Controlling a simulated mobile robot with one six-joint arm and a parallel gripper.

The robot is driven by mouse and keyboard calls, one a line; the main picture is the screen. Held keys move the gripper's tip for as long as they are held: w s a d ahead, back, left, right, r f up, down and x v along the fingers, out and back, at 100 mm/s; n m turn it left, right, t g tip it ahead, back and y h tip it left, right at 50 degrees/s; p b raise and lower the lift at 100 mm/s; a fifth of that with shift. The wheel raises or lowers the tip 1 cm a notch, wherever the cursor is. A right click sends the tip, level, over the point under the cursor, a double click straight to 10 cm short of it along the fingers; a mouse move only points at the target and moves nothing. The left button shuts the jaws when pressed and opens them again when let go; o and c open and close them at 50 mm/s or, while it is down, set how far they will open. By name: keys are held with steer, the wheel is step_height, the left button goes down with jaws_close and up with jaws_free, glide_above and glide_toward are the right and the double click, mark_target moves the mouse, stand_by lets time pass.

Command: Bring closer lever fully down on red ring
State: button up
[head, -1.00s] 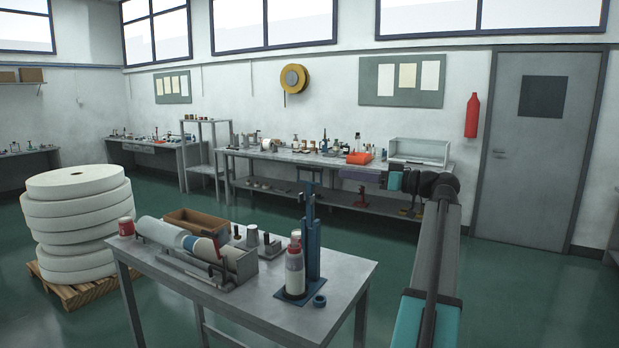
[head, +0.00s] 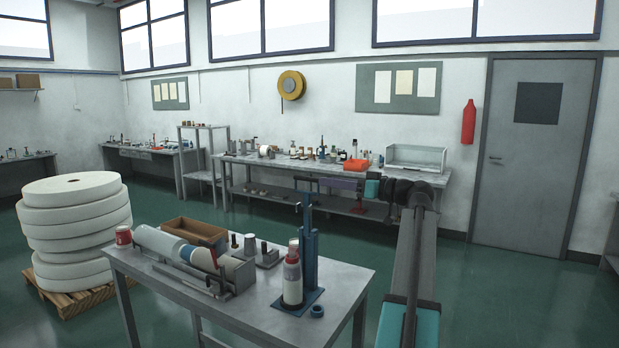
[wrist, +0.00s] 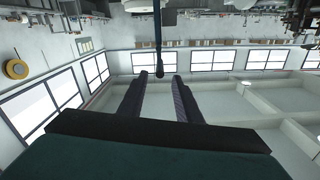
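The blue closer stand (head: 310,240) rises from a blue base plate at the right of the near table. Its dark lever (head: 303,181) juts out near the column's top. A white bottle-like piece (head: 292,287) stands upright on the base beside the column, with reddish colour near its top; the red ring is too small to make out clearly. My gripper (head: 322,184) comes in from the right at lever height. In the wrist view, the lever's round black knob (wrist: 159,74) lies between the tips of my open gripper (wrist: 159,86), with gaps on both sides.
A small blue ring (head: 317,311) lies on the near table (head: 345,275). A stack of white rolls (head: 75,225) is on the floor. Open floor lies behind the table.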

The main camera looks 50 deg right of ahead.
mark_target(308, 179)
steer(key=p+x, duration=0.2)
steer(key=x, duration=0.6)
steer(key=shift+w, duration=0.25)
jaws_close()
